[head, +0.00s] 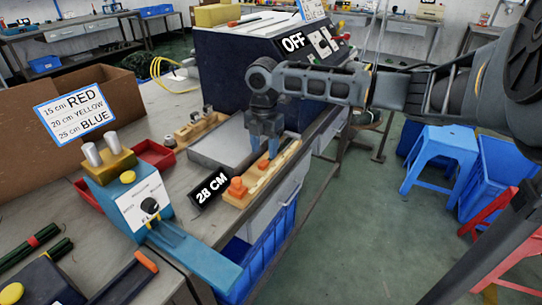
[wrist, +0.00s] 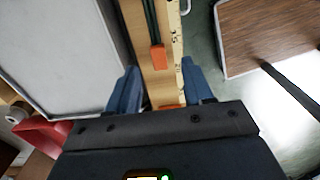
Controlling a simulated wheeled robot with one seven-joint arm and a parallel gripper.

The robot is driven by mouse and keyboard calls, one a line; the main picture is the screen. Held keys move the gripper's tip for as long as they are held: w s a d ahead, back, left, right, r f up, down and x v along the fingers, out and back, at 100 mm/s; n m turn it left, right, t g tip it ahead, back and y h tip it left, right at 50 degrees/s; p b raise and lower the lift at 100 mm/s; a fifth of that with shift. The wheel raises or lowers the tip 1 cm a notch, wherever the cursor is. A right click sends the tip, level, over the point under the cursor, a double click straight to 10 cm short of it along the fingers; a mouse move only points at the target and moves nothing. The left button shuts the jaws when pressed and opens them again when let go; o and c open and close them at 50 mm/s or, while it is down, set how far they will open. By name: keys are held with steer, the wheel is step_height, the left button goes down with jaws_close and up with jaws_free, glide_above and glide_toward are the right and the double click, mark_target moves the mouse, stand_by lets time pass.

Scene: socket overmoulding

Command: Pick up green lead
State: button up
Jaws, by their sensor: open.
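My gripper (head: 266,150) points down over a wooden measuring board (head: 284,160) on the bench's edge. It is open; in the wrist view my gripper (wrist: 161,88) has its blue fingers on either side of the board, with nothing held. A dark green lead (wrist: 151,22) lies along the board beside the ruler scale and meets an orange block (wrist: 158,57) between and beyond the fingers. The block also shows beside the fingertips in the head view (head: 263,163). The gap between fingers and lead is unclear. Other dark green leads (head: 40,240) lie at the far left.
A large machine marked OFF (head: 235,62) stands behind. A blue and yellow device (head: 140,200) stands left.

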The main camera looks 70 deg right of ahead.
mark_target(264, 162)
step_height(264, 162, down, 4)
steer(key=shift+f, duration=0.2)
jaws_close()
stand_by(0.4)
